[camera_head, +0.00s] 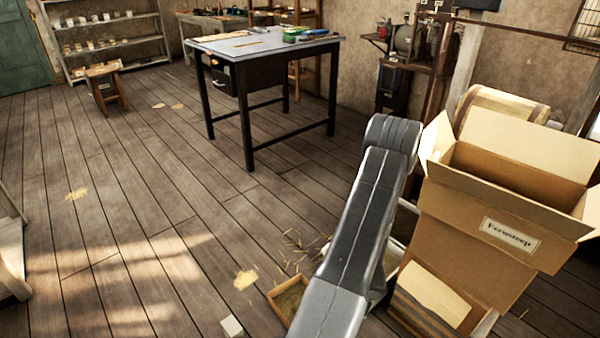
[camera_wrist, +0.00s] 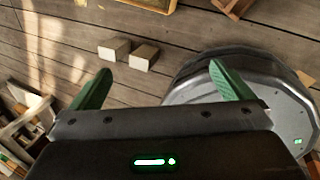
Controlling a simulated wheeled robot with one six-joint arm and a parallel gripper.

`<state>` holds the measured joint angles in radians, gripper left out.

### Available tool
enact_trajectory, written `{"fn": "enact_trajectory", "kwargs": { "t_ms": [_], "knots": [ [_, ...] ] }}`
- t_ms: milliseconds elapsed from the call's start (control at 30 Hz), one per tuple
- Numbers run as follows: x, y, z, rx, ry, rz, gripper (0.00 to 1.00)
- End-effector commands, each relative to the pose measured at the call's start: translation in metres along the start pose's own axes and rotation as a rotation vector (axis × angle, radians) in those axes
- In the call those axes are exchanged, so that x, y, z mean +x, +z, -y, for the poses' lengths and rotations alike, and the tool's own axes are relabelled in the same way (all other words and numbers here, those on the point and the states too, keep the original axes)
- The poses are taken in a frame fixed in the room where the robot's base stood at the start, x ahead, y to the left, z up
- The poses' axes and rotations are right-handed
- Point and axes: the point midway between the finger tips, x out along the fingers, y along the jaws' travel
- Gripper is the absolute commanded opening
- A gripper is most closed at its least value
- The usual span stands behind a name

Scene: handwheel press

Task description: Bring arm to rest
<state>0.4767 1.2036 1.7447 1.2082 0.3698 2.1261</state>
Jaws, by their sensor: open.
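My gripper (camera_wrist: 162,86) shows in the wrist view with its two green fingers spread wide apart. It is open and nothing is between the fingers. Beyond it lie the plank floor and my own round base. In the head view my grey arm rises from the bottom middle toward the cardboard box on the right. My gripper is hidden in that view.
An open cardboard box (camera_head: 500,235) stands close to the right of my arm. A shallow wooden tray (camera_head: 287,302) lies on the floor by the arm. A table (camera_head: 262,45) stands farther back. Two small blocks (camera_wrist: 128,51) lie on the floor. Floor at left is mostly clear.

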Motion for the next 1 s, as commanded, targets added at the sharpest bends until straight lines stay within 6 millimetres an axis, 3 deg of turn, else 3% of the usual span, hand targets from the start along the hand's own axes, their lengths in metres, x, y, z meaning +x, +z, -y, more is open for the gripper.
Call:
{"fn": "enact_trajectory", "kwargs": {
  "t_ms": [33, 1000],
  "knots": [
    [-0.012, 0.0, -0.008, 0.022, 0.009, 0.008, 1.0],
    [-0.146, 0.025, -0.138, 0.461, 0.196, 0.222, 1.0]
  ]
}}
